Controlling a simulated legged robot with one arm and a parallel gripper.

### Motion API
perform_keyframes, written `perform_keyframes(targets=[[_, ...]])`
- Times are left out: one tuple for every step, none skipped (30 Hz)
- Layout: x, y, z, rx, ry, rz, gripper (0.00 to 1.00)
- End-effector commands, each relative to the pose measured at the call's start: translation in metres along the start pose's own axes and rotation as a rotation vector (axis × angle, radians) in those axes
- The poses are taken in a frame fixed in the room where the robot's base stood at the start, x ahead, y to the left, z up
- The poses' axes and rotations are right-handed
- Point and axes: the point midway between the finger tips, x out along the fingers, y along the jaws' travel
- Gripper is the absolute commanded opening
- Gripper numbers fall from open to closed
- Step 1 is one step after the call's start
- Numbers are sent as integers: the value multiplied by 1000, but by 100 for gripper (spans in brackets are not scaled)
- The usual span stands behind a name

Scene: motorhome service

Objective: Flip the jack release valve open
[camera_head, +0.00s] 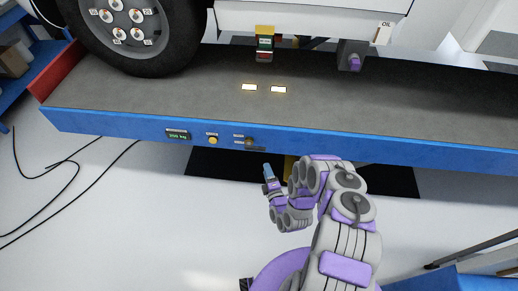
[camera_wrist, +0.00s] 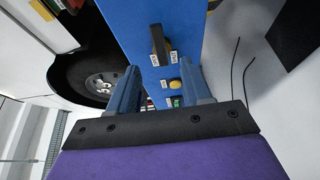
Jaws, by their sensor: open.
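The jack release valve (camera_head: 249,143) is a small dark lever with a brownish pivot on the front face of the blue platform beam. In the wrist view the valve lever (camera_wrist: 158,44) is a dark bar standing out from the blue face, with small white labels beside it. My gripper (camera_head: 267,171) is in front of the beam, a little below and right of the valve. In the wrist view my gripper (camera_wrist: 160,72) is open, its two blue fingers apart with nothing between them. The lever appears ahead of the fingertips, apart from them.
Left of the valve on the beam are a yellow button (camera_head: 212,140) and a green display (camera_head: 177,134). A vehicle wheel (camera_head: 130,30) stands on the platform (camera_head: 330,85). Black cables (camera_head: 70,180) lie on the floor at left. The floor before the beam is mostly clear.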

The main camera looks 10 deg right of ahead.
Motion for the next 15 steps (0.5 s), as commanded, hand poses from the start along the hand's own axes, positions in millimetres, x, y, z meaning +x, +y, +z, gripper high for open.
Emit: perform_keyframes(targets=[[4, 0, -2, -2, 3, 1, 49], [6, 0, -2, -1, 3, 1, 49], [9, 0, -2, -1, 4, 1, 49], [11, 0, -3, -1, 4, 1, 49], [13, 0, -3, 0, 3, 2, 49], [15, 0, -3, 0, 2, 2, 49], [18, 1, -4, 0, 2, 3, 49], [19, -2, -3, -2, 3, 1, 49], [22, -5, -2, -3, 5, 0, 49], [24, -5, -2, -4, 6, 0, 49], [25, -5, -1, -6, 5, -1, 49], [28, -6, 0, -6, 5, -2, 49], [29, -6, 0, -6, 4, -2, 49], [31, -6, 0, -6, 5, -3, 49], [33, -6, -1, -5, 6, -3, 49]])
